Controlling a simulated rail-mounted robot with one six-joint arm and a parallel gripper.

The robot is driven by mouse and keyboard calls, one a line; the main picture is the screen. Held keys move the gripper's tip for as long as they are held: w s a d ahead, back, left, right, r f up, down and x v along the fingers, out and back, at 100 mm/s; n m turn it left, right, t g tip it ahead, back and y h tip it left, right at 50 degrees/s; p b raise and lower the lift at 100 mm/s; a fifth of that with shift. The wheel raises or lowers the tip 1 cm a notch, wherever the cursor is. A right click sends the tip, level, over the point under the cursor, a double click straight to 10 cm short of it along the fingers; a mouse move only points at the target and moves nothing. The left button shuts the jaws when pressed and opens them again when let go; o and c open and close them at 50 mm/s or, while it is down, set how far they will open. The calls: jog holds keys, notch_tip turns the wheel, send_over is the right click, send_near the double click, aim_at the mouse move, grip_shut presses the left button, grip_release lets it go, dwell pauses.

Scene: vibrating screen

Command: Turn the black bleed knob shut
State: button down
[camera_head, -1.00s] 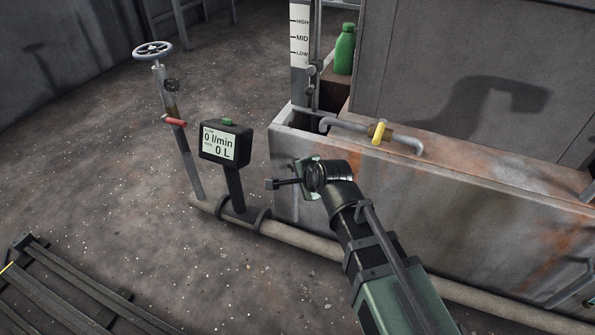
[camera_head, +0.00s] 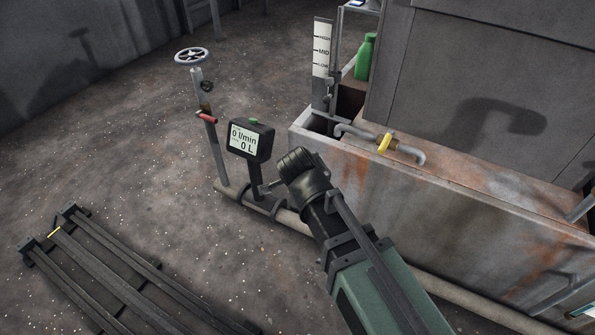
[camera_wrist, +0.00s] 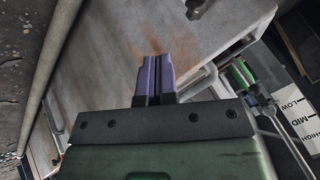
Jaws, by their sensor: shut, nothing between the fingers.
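A small dark round fitting (camera_head: 206,86) sits on the upright pipe (camera_head: 217,150), between the handwheel and the red lever. It may be the black bleed knob, but I cannot tell at this size. My gripper (camera_wrist: 158,78) shows in the wrist view with its two purple fingers together, shut and empty, in front of the tank wall (camera_wrist: 108,45). In the head view my wrist hides most of the gripper. It is right of and below the upright pipe, near the meter post, apart from the dark fitting.
A flow meter (camera_head: 249,140) reading 0 l/min and 0 L stands beside the pipe. A red lever (camera_head: 207,118) and a grey handwheel (camera_head: 192,56) are on the pipe. Dark rails (camera_head: 120,275) lie on the floor at lower left.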

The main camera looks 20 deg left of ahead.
jog(key=w+a+f+b, duration=0.2)
jog(key=w+f+b, duration=0.6)
jog(key=w, duration=0.1)
jog(key=shift+a, duration=0.35)
jog(key=shift+w, duration=0.15)
